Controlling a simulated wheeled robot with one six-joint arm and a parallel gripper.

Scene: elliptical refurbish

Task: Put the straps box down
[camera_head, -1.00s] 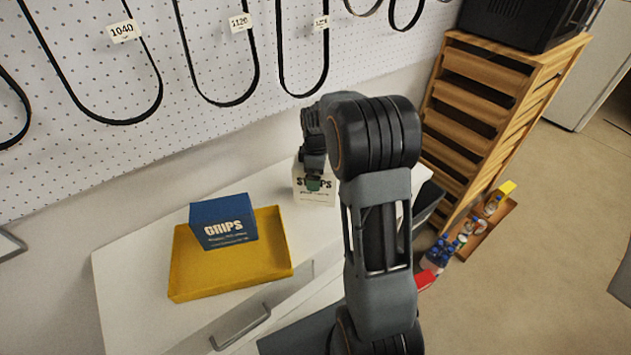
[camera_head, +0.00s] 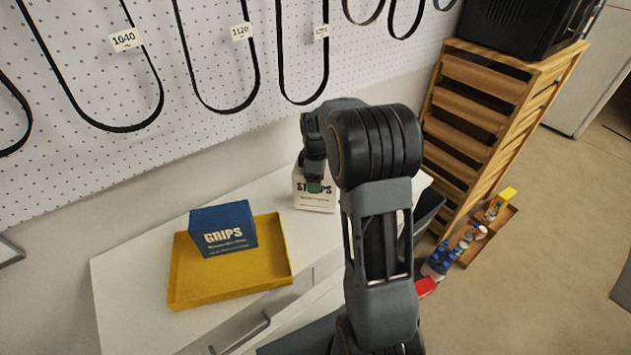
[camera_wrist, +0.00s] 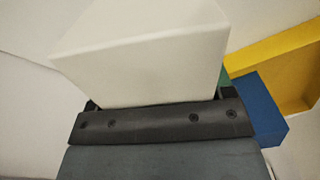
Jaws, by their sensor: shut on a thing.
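The straps box (camera_head: 316,200) is white with dark lettering. It is at the right part of the white cabinet top (camera_head: 140,262), right of the yellow tray. My gripper (camera_head: 314,186) comes down on it from above and is shut on it. In the wrist view the white box (camera_wrist: 145,65) fills the space in front of my gripper (camera_wrist: 160,108). The box looks upright. Its lower edge is close to the cabinet top, but I cannot tell for sure whether it touches. My arm hides part of its right side.
A yellow tray (camera_head: 190,292) holds a blue GRIPS box (camera_head: 222,228) left of the straps box. A pegboard (camera_head: 205,60) with hanging belts is behind. A wooden slatted rack (camera_head: 480,100) stands at the right. The cabinet top's left end is clear.

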